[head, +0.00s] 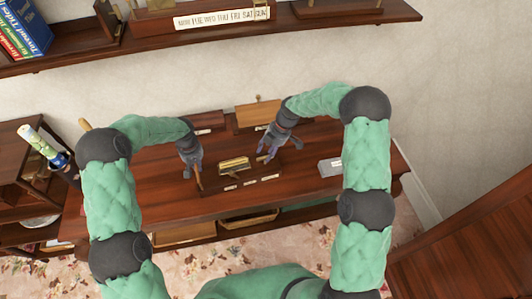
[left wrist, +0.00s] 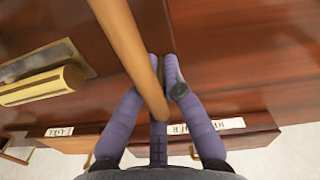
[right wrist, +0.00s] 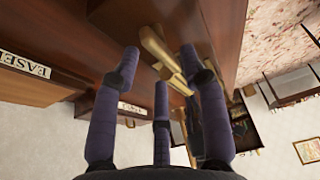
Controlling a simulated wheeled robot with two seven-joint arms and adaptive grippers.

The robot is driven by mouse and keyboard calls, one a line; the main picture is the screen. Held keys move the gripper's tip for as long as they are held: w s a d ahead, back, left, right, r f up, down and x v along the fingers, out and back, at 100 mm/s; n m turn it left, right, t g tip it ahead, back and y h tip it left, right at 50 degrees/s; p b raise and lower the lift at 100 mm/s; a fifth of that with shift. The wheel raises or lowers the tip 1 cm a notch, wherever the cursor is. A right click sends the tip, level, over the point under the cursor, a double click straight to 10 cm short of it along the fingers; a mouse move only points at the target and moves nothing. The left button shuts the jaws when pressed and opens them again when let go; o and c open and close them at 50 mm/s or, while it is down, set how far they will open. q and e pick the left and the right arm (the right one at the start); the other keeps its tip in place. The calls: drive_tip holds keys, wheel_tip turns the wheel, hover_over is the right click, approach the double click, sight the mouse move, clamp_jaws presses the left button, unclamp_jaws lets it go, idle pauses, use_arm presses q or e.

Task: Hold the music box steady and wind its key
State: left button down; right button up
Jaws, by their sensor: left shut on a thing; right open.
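The music box (head: 212,185) is a dark wooden box on the table, with a brass cylinder and plate (head: 234,164) on top. The brass cylinder also shows in the left wrist view (left wrist: 45,87). My left gripper (head: 195,170) is at the box's left side, shut on a light wooden rod (left wrist: 122,38) that runs between its fingers. My right gripper (head: 267,153) is open at the box's right side. In the right wrist view, brass parts (right wrist: 158,50) show beyond and between its spread fingers; contact is unclear. I cannot make out the key for certain.
The dark wooden table (head: 160,200) has small white labels in front of the box. A grey labelled block (head: 329,167) lies to the right. A shelf (head: 330,22) runs along the wall above. A side rack (head: 20,160) stands at left.

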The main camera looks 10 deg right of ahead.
drive_tip(key=shift+a+f, duration=0.2)
drive_tip(key=shift+f, duration=0.4)
clamp_jaws()
